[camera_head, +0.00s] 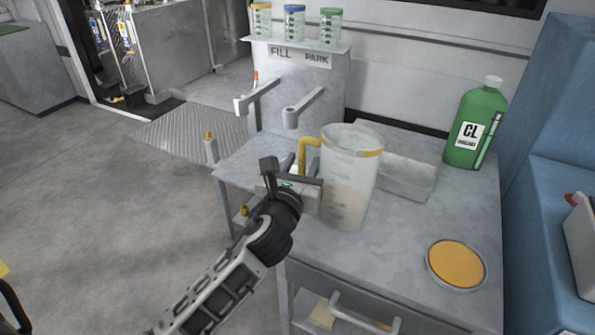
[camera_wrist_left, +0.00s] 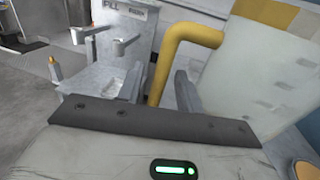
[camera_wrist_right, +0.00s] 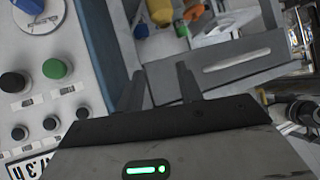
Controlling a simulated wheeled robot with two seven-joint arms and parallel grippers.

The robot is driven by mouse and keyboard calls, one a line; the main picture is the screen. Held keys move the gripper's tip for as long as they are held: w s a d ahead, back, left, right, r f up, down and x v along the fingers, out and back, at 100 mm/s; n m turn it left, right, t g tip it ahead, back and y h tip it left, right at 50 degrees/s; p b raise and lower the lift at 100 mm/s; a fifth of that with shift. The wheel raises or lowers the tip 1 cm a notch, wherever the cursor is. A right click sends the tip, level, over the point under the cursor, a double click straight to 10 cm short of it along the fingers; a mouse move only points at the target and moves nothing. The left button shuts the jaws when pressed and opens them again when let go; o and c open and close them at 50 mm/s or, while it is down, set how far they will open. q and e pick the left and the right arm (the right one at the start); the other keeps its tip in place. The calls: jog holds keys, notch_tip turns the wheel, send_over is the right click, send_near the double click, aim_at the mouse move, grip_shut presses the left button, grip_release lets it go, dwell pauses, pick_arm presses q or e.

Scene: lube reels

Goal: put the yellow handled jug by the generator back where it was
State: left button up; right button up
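The jug (camera_head: 350,185) with a yellow handle stands upright on the grey bench; it is translucent white with a yellow band near its rim. In the left wrist view its handle (camera_wrist_left: 158,80) shows between the fingertips, with the jug body at the right. My left gripper (camera_head: 290,176) is beside the handle side of the jug, fingers apart around the handle's lower part; I cannot tell whether they touch it. My right gripper (camera_wrist_right: 160,88) is open and empty, seen only in its own wrist view. I cannot tell which thing is the generator.
A stand labelled FILL and PARK (camera_head: 300,54) has two projecting arms and several small jars on top. A button panel (camera_wrist_right: 45,90) is near my right gripper.

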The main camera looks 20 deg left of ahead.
pick_arm(q)
jog(key=s+d, duration=0.2)
jog(key=s, duration=1)
jog(key=shift+r+b, duration=0.15)
jog(key=shift+b, duration=0.2)
jog(key=s+a+f+n+g+y, duration=0.1)
jog(key=s+a+f+n+g, duration=0.25)
jog(key=n, duration=0.55)
jog(key=s+f+n+g, duration=0.2)
jog(key=f+n+g, duration=0.2)
jog(key=f+n, duration=0.3)
jog(key=s+d+f+n+g+h, duration=0.2)
jog(key=s+n+g, duration=0.1)
jog(key=s+n, duration=0.4)
jog(key=s+d+f+n+g+h, duration=0.2)
jog(key=s+f+n+g, duration=0.15)
jog(key=n, duration=0.45)
jog(key=w+d+f+t+h, duration=0.2)
jog(key=w+d+t+h, duration=0.1)
jog(key=w+d+t, duration=0.2)
jog(key=shift+d+n+t+p, duration=0.4)
jog(key=shift+d+t, duration=0.25)
jog(key=shift+t, duration=0.35)
